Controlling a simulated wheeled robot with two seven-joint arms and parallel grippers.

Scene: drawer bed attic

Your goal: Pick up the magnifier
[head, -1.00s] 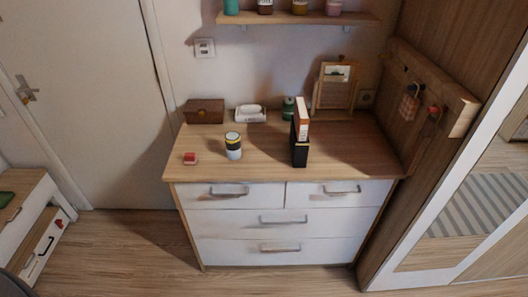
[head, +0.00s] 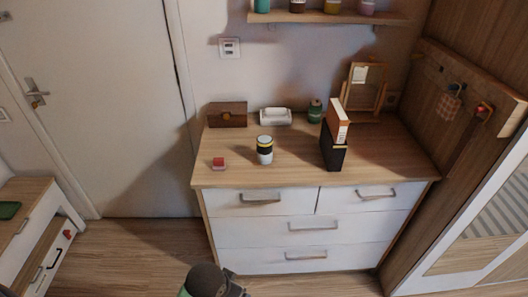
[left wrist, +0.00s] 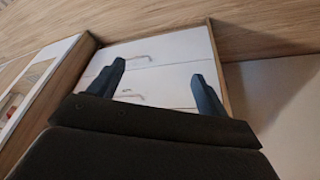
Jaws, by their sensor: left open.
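I cannot make out a magnifier in either view. The wooden dresser top (head: 300,170) holds several objects, and none of them is clearly a magnifier. My left gripper (left wrist: 158,70) shows in the left wrist view with its two dark fingers wide apart and nothing between them. White drawer fronts (left wrist: 178,52) lie beyond the fingers. In the head view a dark rounded part with some green shows at the bottom edge, and I cannot tell its jaws there. My right gripper is not in view.
On the dresser are a small red item (head: 218,163), a cup (head: 265,150), a black holder with a book (head: 333,155), a brown box (head: 228,114), a white dispenser (head: 275,116) and a framed stand (head: 364,88). A shelf (head: 330,17) hangs above. Floor is clear at left.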

